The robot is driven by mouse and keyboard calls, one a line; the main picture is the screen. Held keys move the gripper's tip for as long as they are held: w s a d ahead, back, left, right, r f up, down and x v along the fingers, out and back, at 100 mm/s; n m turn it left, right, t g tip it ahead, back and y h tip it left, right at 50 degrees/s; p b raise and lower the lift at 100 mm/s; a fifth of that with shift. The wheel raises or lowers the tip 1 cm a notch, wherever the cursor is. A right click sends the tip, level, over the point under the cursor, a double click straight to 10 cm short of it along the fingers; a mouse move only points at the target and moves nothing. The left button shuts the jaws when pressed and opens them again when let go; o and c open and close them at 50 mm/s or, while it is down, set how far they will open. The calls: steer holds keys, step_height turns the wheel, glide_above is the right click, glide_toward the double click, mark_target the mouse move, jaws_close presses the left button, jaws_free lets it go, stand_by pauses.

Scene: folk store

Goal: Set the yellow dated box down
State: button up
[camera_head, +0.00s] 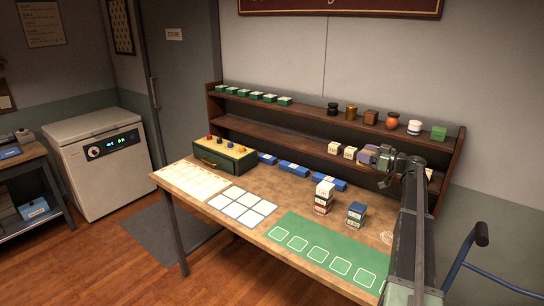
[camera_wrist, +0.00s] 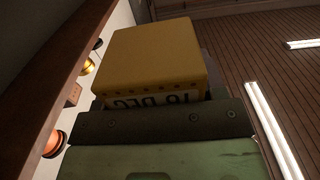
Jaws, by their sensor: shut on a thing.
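My gripper (camera_head: 374,156) is shut on this box. The box is small and hard to pick out there.
Small pale boxes (camera_head: 335,148) stand on the lower shelf left of my gripper. Jars and green boxes line the top shelf. The table holds a stack of boxes (camera_head: 324,197), a blue-topped stack (camera_head: 356,213), a white grid (camera_head: 243,206) and a green mat (camera_head: 300,233) with empty squares.

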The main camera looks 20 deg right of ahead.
steer(key=shift+f, duration=0.1)
step_height(320, 180, down, 20)
steer(key=b, duration=2)
steer(key=shift+r, duration=0.3)
steer(key=shift+f, duration=0.25)
steer(key=o, duration=1)
steer(key=shift+c, duration=0.2)
steer(key=v, duration=1)
steer(key=shift+s+d, duration=0.2)
steer(key=shift+s, duration=0.15)
steer(key=shift+o, duration=0.3)
steer(key=shift+r, duration=0.1)
